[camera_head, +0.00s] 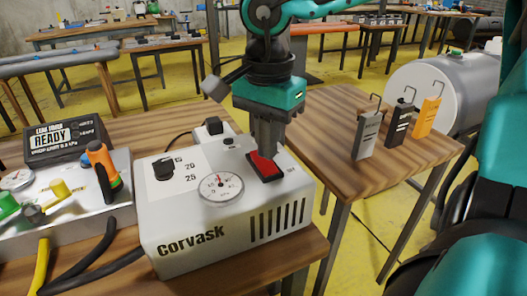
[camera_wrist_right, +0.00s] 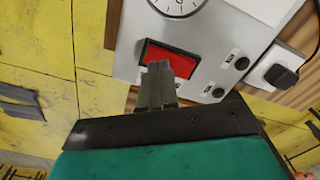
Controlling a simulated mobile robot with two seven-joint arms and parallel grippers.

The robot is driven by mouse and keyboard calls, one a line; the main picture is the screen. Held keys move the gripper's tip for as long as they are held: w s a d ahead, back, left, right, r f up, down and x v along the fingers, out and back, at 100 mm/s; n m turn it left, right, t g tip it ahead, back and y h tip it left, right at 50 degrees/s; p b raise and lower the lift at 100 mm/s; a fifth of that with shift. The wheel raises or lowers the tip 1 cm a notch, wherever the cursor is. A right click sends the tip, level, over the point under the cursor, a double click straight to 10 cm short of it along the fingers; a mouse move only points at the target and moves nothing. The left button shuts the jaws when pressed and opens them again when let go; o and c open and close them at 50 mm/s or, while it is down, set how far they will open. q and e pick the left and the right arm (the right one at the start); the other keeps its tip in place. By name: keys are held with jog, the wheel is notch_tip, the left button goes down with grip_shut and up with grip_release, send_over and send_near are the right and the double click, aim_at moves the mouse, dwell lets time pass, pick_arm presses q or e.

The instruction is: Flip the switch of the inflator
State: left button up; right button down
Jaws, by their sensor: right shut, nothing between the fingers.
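The inflator (camera_head: 225,215) is a light grey box marked "Corvask" on a wooden table in the head view. On its top are a round gauge (camera_head: 221,187), a black knob (camera_head: 163,169) and a red rocker switch (camera_head: 265,166) in a dark frame. My right gripper (camera_head: 266,150) points down, shut and empty, with its fingertips at the switch. In the right wrist view the fingertips (camera_wrist_right: 160,68) overlap the lower middle of the red switch (camera_wrist_right: 176,58). I cannot tell whether they press on it. My left gripper is not in view.
A device with a "READY" display (camera_head: 65,139) and a metal valve box (camera_head: 65,205) stand left of the inflator. A black plug (camera_head: 213,126) sits behind it. Three tagged blocks, grey (camera_head: 367,136), black (camera_head: 399,125) and orange (camera_head: 431,117), stand on the right table (camera_head: 335,115).

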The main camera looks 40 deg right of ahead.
aim_at(267, 166)
notch_tip(267, 166, up, 5)
jog(key=p, duration=0.3)
jog(key=shift+r, duration=0.1)
dwell(0.4)
